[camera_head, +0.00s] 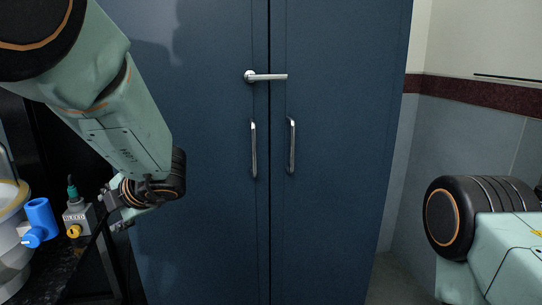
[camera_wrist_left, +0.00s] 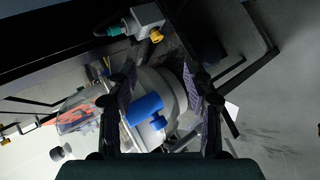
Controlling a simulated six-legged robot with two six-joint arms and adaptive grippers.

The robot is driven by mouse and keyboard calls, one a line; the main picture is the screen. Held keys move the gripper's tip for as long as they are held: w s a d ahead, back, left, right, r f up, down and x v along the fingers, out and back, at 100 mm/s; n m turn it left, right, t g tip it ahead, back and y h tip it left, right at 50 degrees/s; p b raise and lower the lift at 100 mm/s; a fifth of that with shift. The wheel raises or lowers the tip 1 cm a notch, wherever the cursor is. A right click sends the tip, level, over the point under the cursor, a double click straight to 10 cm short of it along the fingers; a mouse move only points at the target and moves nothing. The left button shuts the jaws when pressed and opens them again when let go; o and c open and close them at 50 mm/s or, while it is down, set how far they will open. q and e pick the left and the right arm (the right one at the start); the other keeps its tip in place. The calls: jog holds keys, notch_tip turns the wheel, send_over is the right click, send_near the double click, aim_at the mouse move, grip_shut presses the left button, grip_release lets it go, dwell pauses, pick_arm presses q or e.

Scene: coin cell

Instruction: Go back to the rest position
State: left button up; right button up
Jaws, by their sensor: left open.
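My left arm comes in from the upper left in the head view. Its gripper (camera_head: 118,208) hangs in front of the blue cabinet's left side, near the dark bench edge, partly hidden by the wrist. In the left wrist view the two fingers of this gripper (camera_wrist_left: 159,75) stand wide apart, with nothing held between them. A blue valve-like part (camera_wrist_left: 145,108) shows beyond the fingers, apart from them. Part of my right arm shows at the lower right of the head view, but its gripper is out of frame.
A tall blue cabinet (camera_head: 200,230) with shut doors and a lever handle (camera_head: 268,77) stands ahead. At left, the blue part (camera_head: 39,216), a grey box with a yellow knob (camera_head: 78,217) and a pale round vessel (camera_head: 12,262) are by the dark bench. Floor right of the cabinet is clear.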

pick_arm(q)
jog(key=s+d+f+m+h, duration=0.15)
jog(key=s+f+m, duration=0.25)
jog(key=f+m, duration=0.4)
jog(key=s+d+f+m+t+h, duration=0.1)
jog(key=s+f+m+h, duration=0.1)
jog(key=s+f+m, duration=0.4)
jog(key=s+d+f+m+h, duration=0.1)
jog(key=s+f+m+h, duration=0.1)
jog(key=f+m, duration=0.7)
jog(key=s+d+f+m+g+h, duration=0.1)
jog(key=s+f, duration=0.3)
jog(key=s, duration=0.4)
jog(key=s+d+f+m+g+h, duration=0.2)
jog(key=s+f+g, duration=0.1)
jog(key=s, duration=0.6)
jog(key=s+d+f+m+g+h, duration=0.1)
jog(key=s+d+f+m+g, duration=0.1)
jog(key=s+f, duration=0.4)
jog(key=s, duration=0.3)
jog(key=shift+s+d, duration=0.2)
jog(key=shift+s, duration=0.05)
jog(key=shift+c, duration=1.4)
